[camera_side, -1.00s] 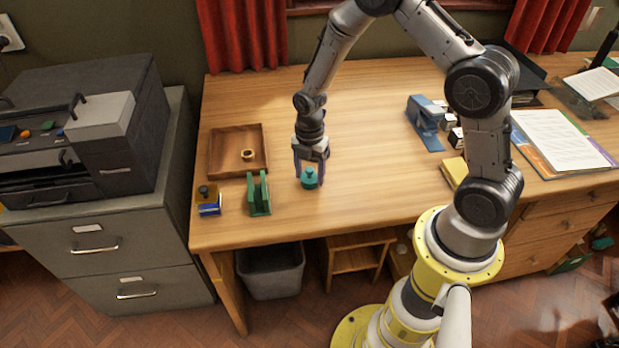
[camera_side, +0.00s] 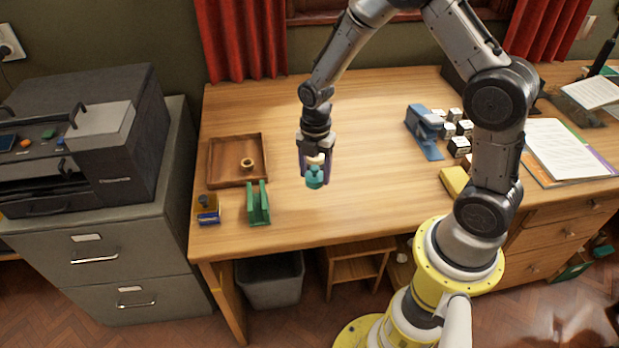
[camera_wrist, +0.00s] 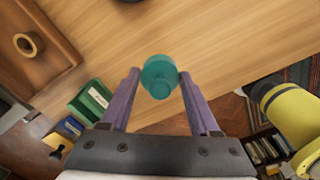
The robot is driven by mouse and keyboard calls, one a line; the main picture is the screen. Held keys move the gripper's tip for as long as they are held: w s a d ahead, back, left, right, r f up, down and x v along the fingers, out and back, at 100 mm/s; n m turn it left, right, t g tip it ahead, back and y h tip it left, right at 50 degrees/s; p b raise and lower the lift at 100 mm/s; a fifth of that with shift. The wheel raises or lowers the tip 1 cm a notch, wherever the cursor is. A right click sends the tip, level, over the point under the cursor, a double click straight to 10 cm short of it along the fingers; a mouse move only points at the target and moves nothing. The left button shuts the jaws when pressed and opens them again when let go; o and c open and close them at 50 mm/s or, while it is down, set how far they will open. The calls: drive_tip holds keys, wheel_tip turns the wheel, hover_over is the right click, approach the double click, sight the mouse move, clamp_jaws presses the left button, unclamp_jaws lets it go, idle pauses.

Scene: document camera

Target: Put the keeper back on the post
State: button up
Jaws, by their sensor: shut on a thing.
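My gripper (camera_side: 314,180) is shut on a small teal piece (camera_side: 314,176) with a knob. In the wrist view the teal piece (camera_wrist: 160,78) sits between the purple fingertips (camera_wrist: 158,82). It hangs upright at or just over the bare desk; the gap below is hard to judge. A yellowish ring (camera_side: 247,163) lies in the wooden tray (camera_side: 220,182) to the left; the ring also shows in the wrist view (camera_wrist: 28,45). I cannot tell for certain which piece is the keeper, and no post is plainly recognisable.
A green upright slotted holder (camera_side: 258,207) stands between the tray and the desk's front edge. A small blue and yellow item (camera_side: 208,212) with a dark knob is left of it. The desk middle is clear.

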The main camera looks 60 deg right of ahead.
drive_tip(key=s+a+r, duration=0.1)
drive_tip(key=s+r, duration=0.7)
drive_tip(key=s, duration=0.4)
drive_tip(key=w+d+r, duration=0.1)
drive_tip(key=w+d, duration=0.1)
drive_tip(key=w, duration=0.4)
drive_tip(key=w+d+r, duration=0.2)
drive_tip(key=w, duration=0.5)
drive_tip(key=w+d+f, duration=0.1)
drive_tip(key=w+d, duration=0.1)
drive_tip(key=w+d+f, duration=0.2)
drive_tip(key=d, duration=0.1)
drive_tip(key=w+d+f, duration=0.2)
drive_tip(key=d, duration=0.1)
drive_tip(key=shift+f+m, duration=0.1)
drive_tip(key=shift+m, duration=0.2)
drive_tip(key=shift+f, duration=2.35)
drive_tip(key=shift+f, duration=1.5)
idle(0.4)
